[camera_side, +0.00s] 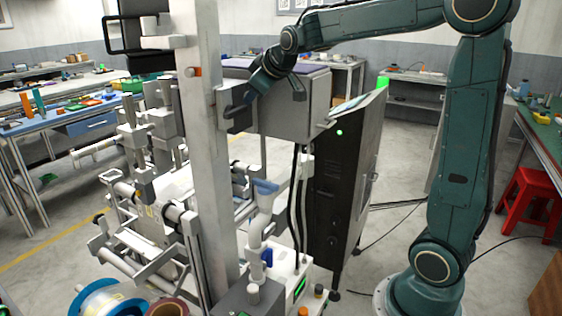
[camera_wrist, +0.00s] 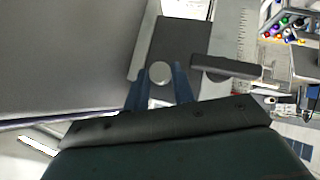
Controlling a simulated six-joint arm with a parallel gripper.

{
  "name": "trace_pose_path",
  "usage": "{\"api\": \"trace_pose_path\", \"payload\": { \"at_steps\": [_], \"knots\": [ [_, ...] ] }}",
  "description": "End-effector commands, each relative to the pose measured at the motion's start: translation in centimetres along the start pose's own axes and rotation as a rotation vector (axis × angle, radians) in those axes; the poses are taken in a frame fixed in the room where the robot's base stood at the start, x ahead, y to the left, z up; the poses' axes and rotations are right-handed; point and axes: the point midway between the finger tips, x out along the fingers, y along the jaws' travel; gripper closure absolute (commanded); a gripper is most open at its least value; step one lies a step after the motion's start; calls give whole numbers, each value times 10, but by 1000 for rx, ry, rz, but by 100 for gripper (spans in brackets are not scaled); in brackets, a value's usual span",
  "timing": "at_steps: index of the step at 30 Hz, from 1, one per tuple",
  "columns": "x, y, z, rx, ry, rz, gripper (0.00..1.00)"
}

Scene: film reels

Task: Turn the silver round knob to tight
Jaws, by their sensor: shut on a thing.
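The silver round knob (camera_wrist: 160,72) shows as a pale disc on a dark grey plate (camera_wrist: 190,36) in the wrist view. My gripper (camera_wrist: 160,76) has its two blue fingers on either side of the knob, shut on it. In the side view my gripper (camera_side: 249,97) reaches down to the dark bracket beside the upright metal post. There the knob is too small or hidden to make out, and its tightness cannot be told.
A dark handle-like bar (camera_wrist: 226,67) lies just right of the knob. A large grey box (camera_side: 292,103) stands close to my gripper. The tall metal post (camera_side: 203,150) rises on its left. A black cabinet (camera_side: 340,185) stands behind, right of the machine.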

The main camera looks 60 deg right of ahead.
Motion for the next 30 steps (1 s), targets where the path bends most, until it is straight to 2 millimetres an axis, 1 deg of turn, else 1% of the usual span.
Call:
{"api": "trace_pose_path", "payload": {
  "at_steps": [9,10,11,12,23,26,30],
  "knots": [
    [0,0,0,5,-2,-6,98],
    [0,0,0,5,-2,-6,73],
    [0,0,0,5,-2,-6,67],
    [0,0,0,5,-2,-6,66],
    [-2,0,0,5,0,-5,66],
    [-6,0,0,4,0,-5,66],
    [-16,0,-1,4,2,-4,66]
  ]
}}
